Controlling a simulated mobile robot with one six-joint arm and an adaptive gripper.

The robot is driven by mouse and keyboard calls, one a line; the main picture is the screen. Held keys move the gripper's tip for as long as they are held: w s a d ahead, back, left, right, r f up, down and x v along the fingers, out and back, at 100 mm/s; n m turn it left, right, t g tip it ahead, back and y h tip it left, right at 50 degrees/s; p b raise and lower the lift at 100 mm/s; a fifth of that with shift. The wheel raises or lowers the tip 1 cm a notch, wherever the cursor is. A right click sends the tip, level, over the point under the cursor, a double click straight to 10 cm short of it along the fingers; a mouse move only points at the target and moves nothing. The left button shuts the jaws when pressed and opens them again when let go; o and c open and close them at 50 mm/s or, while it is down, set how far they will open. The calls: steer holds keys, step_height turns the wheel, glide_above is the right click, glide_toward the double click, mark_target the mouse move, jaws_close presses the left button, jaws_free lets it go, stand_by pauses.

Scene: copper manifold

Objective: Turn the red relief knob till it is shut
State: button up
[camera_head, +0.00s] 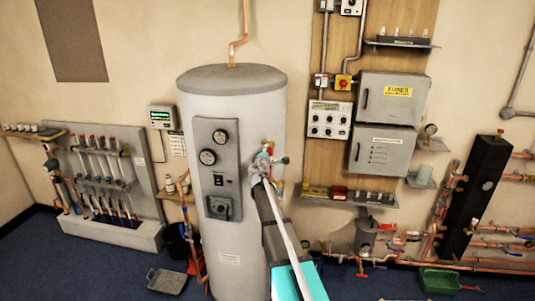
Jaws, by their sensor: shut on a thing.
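My gripper (263,162) is at the right side of the big grey cylinder tank (240,105), at about mid height. My arm reaches up to it from the bottom of the picture. The gripper is shut on the red relief knob, which its fingers and my arm hide almost wholly. Small brass and reddish fittings (278,188) show just right of the gripper. How far the knob is turned cannot be told at this size.
A dark panel (217,140) with gauges is on the tank's front, left of my gripper. Grey boxes (382,150) and a wooden board are on the wall to the right. Copper pipes and a black column (478,195) stand farther right. A grey tray (167,281) lies on the floor.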

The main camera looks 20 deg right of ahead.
stand_by(0.3)
steer(key=o, duration=1.1)
steer(key=shift+o, duration=0.2)
steer(key=v, duration=1.2)
